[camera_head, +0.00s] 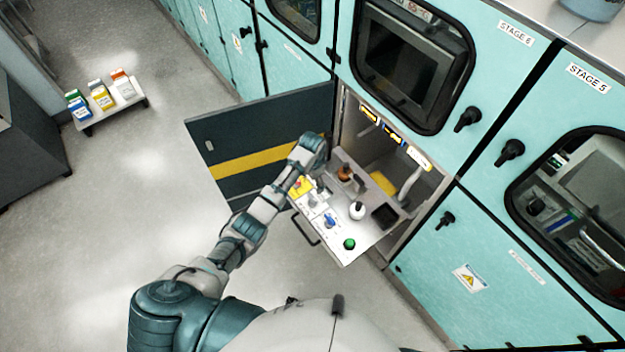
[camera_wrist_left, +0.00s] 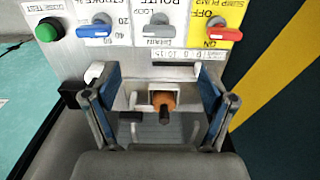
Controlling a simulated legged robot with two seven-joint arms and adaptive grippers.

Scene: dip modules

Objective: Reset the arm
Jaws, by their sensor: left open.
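My left arm reaches to the pulled-out control tray (camera_head: 375,233) in the head view, its hand above the tray's far left part. In the left wrist view my left gripper (camera_wrist_left: 157,78) is open, one blue-padded finger on each side. An orange-brown knob (camera_wrist_left: 164,101) on a white mount shows between the fingers, with no visible grip on it; contact is unclear. Beyond are a red-handled switch (camera_wrist_left: 224,32), a grey-handled switch (camera_wrist_left: 159,32), a blue-handled switch (camera_wrist_left: 94,32) and a green button (camera_wrist_left: 48,30). My right gripper is not in view.
An open dark door (camera_head: 262,135) with a yellow stripe stands left of the tray. Teal cabinets (camera_head: 480,240) rise on the right. A low stand (camera_head: 117,108) with several cartons is at the far left. The floor between is clear.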

